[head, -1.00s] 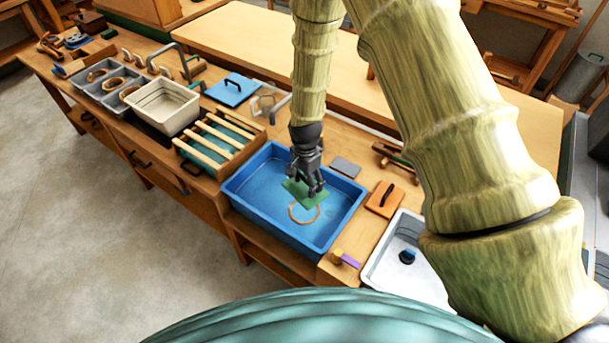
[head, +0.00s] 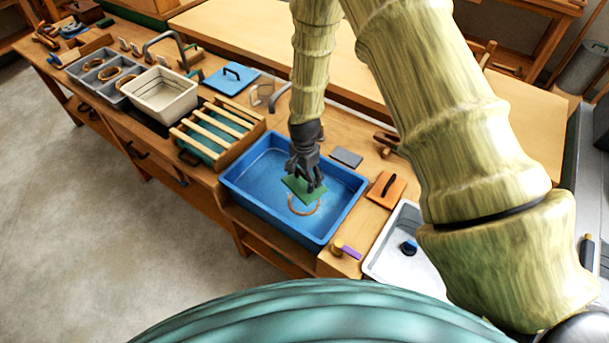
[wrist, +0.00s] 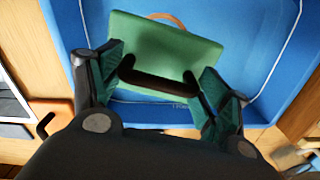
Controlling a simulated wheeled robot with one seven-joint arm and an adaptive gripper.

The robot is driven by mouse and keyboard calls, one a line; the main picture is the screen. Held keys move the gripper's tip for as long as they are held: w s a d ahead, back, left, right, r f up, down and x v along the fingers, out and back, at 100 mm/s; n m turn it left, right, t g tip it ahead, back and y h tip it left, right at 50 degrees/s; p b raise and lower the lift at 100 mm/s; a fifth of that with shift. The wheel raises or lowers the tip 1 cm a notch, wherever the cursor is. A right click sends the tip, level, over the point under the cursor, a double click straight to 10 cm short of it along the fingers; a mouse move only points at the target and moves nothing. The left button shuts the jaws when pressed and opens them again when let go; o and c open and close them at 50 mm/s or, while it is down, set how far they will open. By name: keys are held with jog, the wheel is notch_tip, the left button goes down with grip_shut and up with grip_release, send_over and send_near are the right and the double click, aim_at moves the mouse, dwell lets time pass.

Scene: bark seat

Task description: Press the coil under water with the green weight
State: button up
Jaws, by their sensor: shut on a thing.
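The green weight (head: 301,190) is a flat plate with a dark bar handle, which shows in the wrist view (wrist: 158,80). My gripper (head: 304,178) is shut on the handle and holds the plate inside the blue tub (head: 240,180). The tan coil (head: 303,206) is a thin ring in the tub, and the plate covers its far part in the head view. In the wrist view only a small arc of the coil (wrist: 170,18) shows past the plate's edge. I cannot tell whether the plate touches the coil.
A slatted rack (head: 222,132) stands left of the tub, with a cream basin (head: 160,98) beyond it. An orange lidded block (head: 385,188), a grey slab (head: 346,157) and a pale tray (head: 400,250) lie to the right. The tub walls surround my gripper.

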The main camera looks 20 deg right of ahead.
jog(key=shift+r, duration=0.1)
jog(key=shift+w+f, duration=0.1)
jog(key=shift+f, duration=0.2)
jog(key=shift+f+b, duration=0.2)
jog(key=shift+b, duration=0.1)
jog(key=shift+f, duration=0.15)
jog(key=shift+f+b, duration=4.35)
jog(key=shift+f, duration=3.1)
